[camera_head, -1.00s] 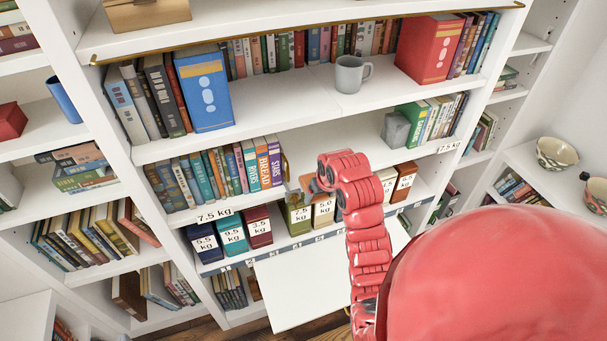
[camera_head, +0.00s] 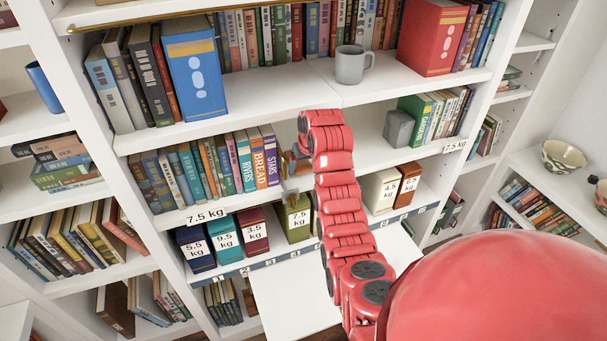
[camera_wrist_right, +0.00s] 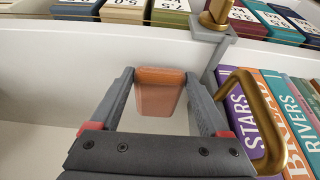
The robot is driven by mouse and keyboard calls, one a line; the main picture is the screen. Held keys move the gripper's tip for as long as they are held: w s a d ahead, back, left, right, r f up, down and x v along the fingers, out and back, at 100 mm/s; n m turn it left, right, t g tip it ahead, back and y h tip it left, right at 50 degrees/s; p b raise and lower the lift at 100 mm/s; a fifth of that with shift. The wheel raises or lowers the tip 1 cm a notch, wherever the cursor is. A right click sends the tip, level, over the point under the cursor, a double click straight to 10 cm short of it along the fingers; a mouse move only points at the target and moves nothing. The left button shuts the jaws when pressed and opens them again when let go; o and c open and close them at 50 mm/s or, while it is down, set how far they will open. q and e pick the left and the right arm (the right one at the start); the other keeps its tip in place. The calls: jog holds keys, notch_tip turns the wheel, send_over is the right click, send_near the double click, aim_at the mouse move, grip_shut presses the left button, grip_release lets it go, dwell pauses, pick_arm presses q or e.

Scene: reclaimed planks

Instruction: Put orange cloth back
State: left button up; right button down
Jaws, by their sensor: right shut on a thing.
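My right gripper (camera_head: 297,165) is in front of the middle shelf, just right of the row of books there. In the right wrist view the gripper (camera_wrist_right: 160,100) has its two fingers on either side of an orange, flat-sided block-like thing (camera_wrist_right: 158,92), and it is shut on it. This looks like a cloth-bound volume rather than loose cloth. My left gripper is not in view.
Weight-labelled boxes, such as the olive one (camera_head: 295,218), stand on the shelf below. A grey block (camera_head: 398,128) sits right; shelf between is open.

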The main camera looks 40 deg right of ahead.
jog(key=shift+w+f+p, duration=0.2)
jog(key=shift+f+p, duration=0.5)
jog(key=shift+p, duration=0.2)
jog(key=shift+s, duration=0.1)
jog(key=shift+f, duration=0.1)
